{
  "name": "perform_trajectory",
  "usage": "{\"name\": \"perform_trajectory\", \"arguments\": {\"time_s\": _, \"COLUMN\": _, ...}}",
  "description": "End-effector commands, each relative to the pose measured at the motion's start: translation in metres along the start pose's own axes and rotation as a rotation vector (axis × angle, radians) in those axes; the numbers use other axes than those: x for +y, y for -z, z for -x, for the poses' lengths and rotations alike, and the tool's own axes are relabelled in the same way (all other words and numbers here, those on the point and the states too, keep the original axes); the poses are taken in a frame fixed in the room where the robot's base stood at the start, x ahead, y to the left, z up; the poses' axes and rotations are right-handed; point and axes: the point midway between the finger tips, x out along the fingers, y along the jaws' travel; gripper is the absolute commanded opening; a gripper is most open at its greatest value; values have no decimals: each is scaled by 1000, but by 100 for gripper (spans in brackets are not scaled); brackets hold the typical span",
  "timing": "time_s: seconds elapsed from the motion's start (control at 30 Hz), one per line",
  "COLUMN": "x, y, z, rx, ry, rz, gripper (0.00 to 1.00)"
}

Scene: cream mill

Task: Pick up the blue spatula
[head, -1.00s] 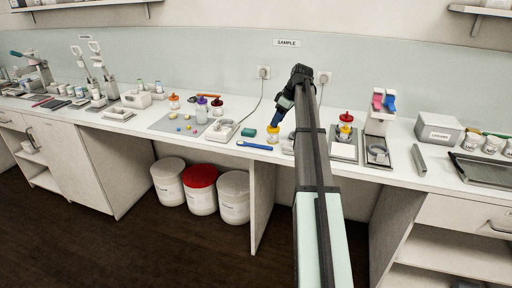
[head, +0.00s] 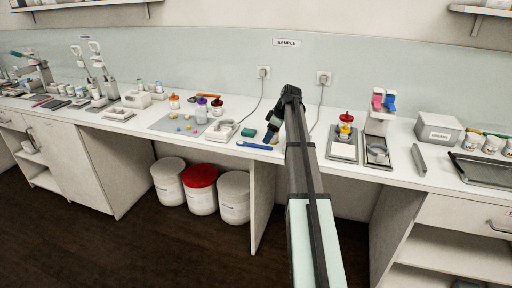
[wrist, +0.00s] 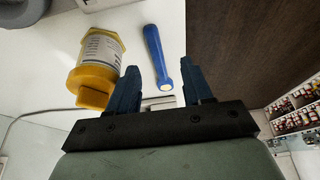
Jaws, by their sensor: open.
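The blue spatula (head: 254,146) lies flat on the white bench near its front edge in the head view. In the wrist view its blue shaft (wrist: 157,50) runs away from me, with the pale-tipped near end between the lines of my two fingers. My gripper (wrist: 160,78) is open and empty, pointing down over the bench. No contact with the spatula is clear.
A yellow-capped labelled jar (wrist: 100,62) stands close beside my left finger in the wrist view. The bench's front edge is close, with dark floor beyond.

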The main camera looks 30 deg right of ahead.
Motion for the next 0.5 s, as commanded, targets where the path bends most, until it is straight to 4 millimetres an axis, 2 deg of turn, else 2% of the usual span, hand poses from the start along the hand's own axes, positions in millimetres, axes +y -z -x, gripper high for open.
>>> {"name": "perform_trajectory", "arguments": {"time_s": 0.17, "x": 2, "y": 2, "z": -12, "rx": 0, "ry": 0, "rz": 0, "gripper": 50}}
{"name": "perform_trajectory", "arguments": {"time_s": 0.4, "x": 5, "y": 4, "z": -43, "rx": 0, "ry": 0, "rz": -1, "gripper": 50}}
{"name": "perform_trajectory", "arguments": {"time_s": 0.5, "x": 5, "y": 4, "z": -50, "rx": 0, "ry": 0, "rz": 0, "gripper": 50}}
